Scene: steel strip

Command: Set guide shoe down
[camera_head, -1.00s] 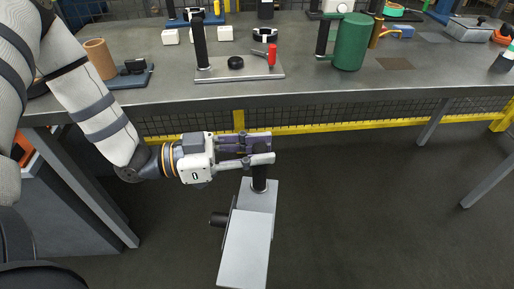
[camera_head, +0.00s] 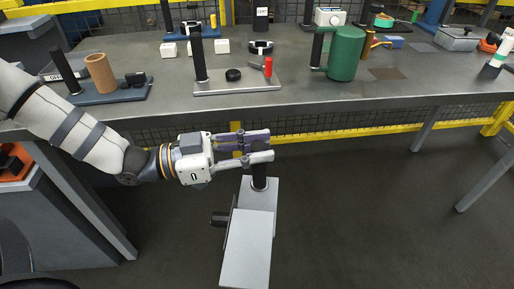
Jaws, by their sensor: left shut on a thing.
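The guide shoe appears to be the grey stepped metal block (camera_head: 247,245) with a black upright handle and a dark knob on its left side. My left gripper (camera_head: 262,149) is shut on the top of that handle. The block hangs over the dark floor, in front of the bench's near edge and below its top. The fingers hide the handle's upper end. My right gripper is not in view.
The grey bench (camera_head: 330,98) runs across behind the gripper. On it stand a plate with a black post and red-handled tool (camera_head: 237,87), a green cylinder (camera_head: 346,54), and a blue base with a tan cylinder (camera_head: 101,72). Bare bench lies along its front edge.

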